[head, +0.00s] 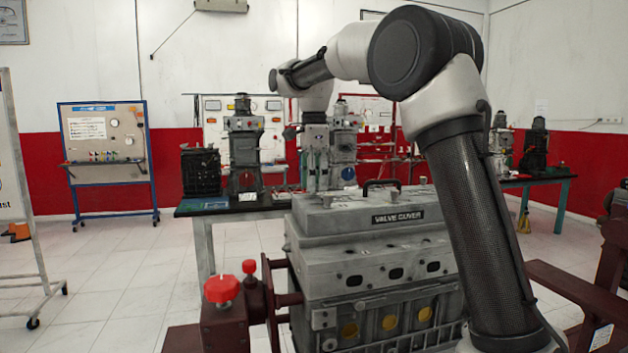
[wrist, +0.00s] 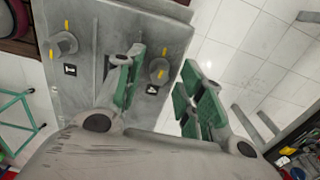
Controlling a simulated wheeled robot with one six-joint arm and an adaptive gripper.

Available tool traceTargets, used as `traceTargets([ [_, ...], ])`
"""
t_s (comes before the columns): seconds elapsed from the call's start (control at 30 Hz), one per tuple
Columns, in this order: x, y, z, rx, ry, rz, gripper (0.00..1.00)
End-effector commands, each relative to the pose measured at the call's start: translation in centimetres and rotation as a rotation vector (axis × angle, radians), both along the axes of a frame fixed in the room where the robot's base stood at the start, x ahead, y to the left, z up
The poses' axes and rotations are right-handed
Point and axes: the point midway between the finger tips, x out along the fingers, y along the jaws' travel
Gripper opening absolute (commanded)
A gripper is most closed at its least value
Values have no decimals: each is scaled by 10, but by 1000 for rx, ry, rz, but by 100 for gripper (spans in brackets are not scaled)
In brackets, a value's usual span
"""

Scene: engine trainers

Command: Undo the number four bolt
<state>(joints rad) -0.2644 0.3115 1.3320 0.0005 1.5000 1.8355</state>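The grey valve cover (head: 345,222) lies on top of the engine block in the head view and also shows in the wrist view (wrist: 100,22). In the wrist view one bolt (wrist: 159,70) with yellow marks lies between the lines of my fingers, near the cover's edge. A second bolt (wrist: 64,44) with yellow marks is to the left. My gripper (wrist: 163,76) is open, with green pads, and holds nothing. It appears above the cover; I cannot tell the gap to the bolt.
The engine block (head: 385,310) stands on a dark red stand with red knobs (head: 221,289) at the left. A black handle (head: 381,187) rises from the cover. Behind is a table (head: 230,206) with other engine trainers. A panel board (head: 105,140) stands back left.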

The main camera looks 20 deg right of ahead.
Motion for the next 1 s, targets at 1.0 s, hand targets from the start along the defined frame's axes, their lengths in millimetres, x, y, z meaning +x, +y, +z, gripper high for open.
traceTargets([
  [1.0, 0, 0, 1, 0, -1, 192, 0],
])
